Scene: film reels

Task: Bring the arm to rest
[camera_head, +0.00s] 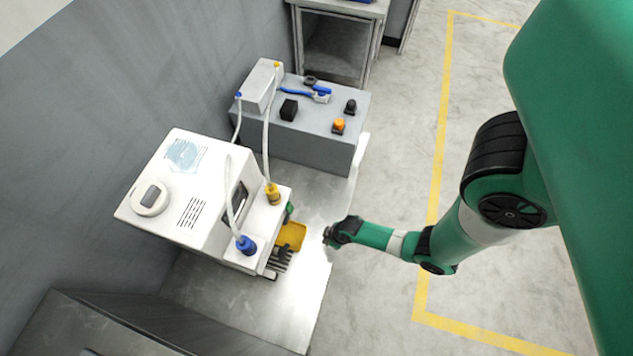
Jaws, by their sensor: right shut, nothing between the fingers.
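My right arm, green with black joints, comes in from the right side of the head view. Its gripper (329,237) is small and dark at the arm's end. It is shut and empty, just right of the white machine, near the edge of the pale metal surface.
The white machine (205,185) carries a yellow-capped hose (273,193) and a blue-capped hose (246,244). Behind it stands a grey block (315,145) with an orange knob (338,125) and a blue-handled tool (296,91). Open floor with a yellow line (441,150) lies right.

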